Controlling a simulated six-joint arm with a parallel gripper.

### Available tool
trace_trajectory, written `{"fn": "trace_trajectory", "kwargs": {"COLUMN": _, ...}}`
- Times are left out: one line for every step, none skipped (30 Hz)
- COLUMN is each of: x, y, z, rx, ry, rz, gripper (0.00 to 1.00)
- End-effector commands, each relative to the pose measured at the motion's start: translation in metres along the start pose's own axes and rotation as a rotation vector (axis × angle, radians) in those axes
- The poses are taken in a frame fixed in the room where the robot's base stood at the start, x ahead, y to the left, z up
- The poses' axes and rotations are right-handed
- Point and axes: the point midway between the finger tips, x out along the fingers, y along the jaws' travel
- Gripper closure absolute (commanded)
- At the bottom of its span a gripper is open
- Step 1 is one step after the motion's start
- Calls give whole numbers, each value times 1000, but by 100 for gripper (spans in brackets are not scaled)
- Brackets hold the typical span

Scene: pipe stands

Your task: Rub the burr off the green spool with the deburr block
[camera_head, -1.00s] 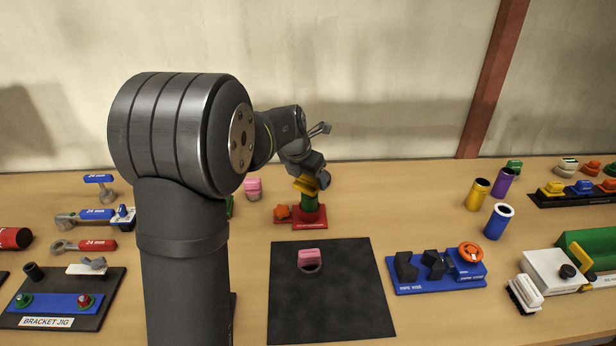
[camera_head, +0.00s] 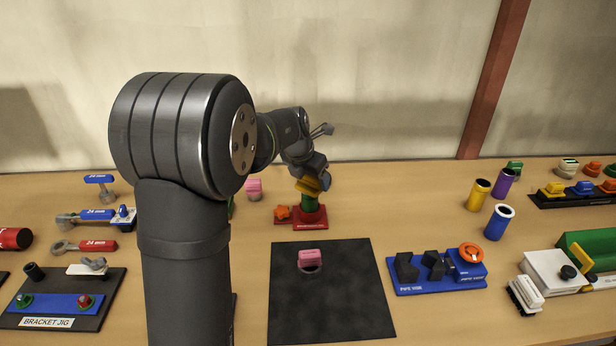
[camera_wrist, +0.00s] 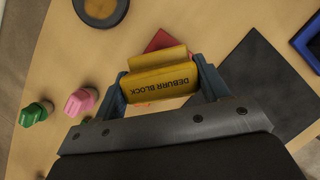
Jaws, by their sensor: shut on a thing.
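The yellow deburr block (camera_wrist: 160,82), its label upside down in the wrist view, sits between the blue fingers of my gripper (camera_wrist: 165,88). My gripper (camera_head: 314,180) is shut on it and also shows in the head view, where the block (camera_head: 308,185) is tilted. The green spool (camera_head: 309,203) stands upright on a red stand (camera_head: 310,217). The block is right at the spool's top in the head view and covers its upper end. I cannot tell whether they touch, and I cannot see the burr. In the wrist view the block hides the spool; part of the red stand (camera_wrist: 160,41) shows.
An orange knob (camera_head: 282,212) is beside the stand. A pink-handled piece (camera_head: 253,188) stands to its left. A black mat (camera_head: 340,300) with another pink-topped piece (camera_head: 310,257) lies in front. A blue pipe vise (camera_head: 437,285) and upright tubes (camera_head: 498,222) are to the right.

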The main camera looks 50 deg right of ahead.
Motion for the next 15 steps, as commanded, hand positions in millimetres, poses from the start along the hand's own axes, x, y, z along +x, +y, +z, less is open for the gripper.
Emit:
{"fn": "trace_trajectory", "kwargs": {"x": 1, "y": -4, "z": -1, "rx": 1, "ry": 3, "rz": -2, "gripper": 63}}
{"fn": "trace_trajectory", "kwargs": {"x": 1, "y": -5, "z": -1, "rx": 0, "ry": 3, "rz": -2, "gripper": 63}}
{"fn": "trace_trajectory", "kwargs": {"x": 2, "y": -7, "z": -2, "rx": -1, "ry": 3, "rz": -2, "gripper": 63}}
{"fn": "trace_trajectory", "kwargs": {"x": 2, "y": -7, "z": -2, "rx": -1, "ry": 3, "rz": -2, "gripper": 63}}
{"fn": "trace_trajectory", "kwargs": {"x": 2, "y": -7, "z": -2, "rx": -1, "ry": 3, "rz": -2, "gripper": 63}}
{"fn": "trace_trajectory", "kwargs": {"x": 2, "y": -6, "z": -2, "rx": -2, "ry": 4, "rz": -2, "gripper": 63}}
{"fn": "trace_trajectory", "kwargs": {"x": 2, "y": -6, "z": -2, "rx": -2, "ry": 4, "rz": -2, "gripper": 63}}
{"fn": "trace_trajectory", "kwargs": {"x": 2, "y": -4, "z": -2, "rx": -2, "ry": 4, "rz": -2, "gripper": 63}}
{"fn": "trace_trajectory", "kwargs": {"x": 2, "y": -2, "z": -2, "rx": -2, "ry": 5, "rz": -2, "gripper": 63}}
{"fn": "trace_trajectory", "kwargs": {"x": 2, "y": -1, "z": -2, "rx": -2, "ry": 5, "rz": -2, "gripper": 63}}
{"fn": "trace_trajectory", "kwargs": {"x": 2, "y": 1, "z": -2, "rx": -2, "ry": 5, "rz": -2, "gripper": 63}}
{"fn": "trace_trajectory", "kwargs": {"x": 2, "y": 4, "z": -2, "rx": -2, "ry": 5, "rz": -2, "gripper": 63}}
{"fn": "trace_trajectory", "kwargs": {"x": 2, "y": 6, "z": -3, "rx": -3, "ry": 5, "rz": -2, "gripper": 63}}
{"fn": "trace_trajectory", "kwargs": {"x": 2, "y": 8, "z": -3, "rx": -3, "ry": 6, "rz": -2, "gripper": 63}}
{"fn": "trace_trajectory", "kwargs": {"x": 1, "y": 10, "z": -3, "rx": -3, "ry": 6, "rz": -1, "gripper": 63}}
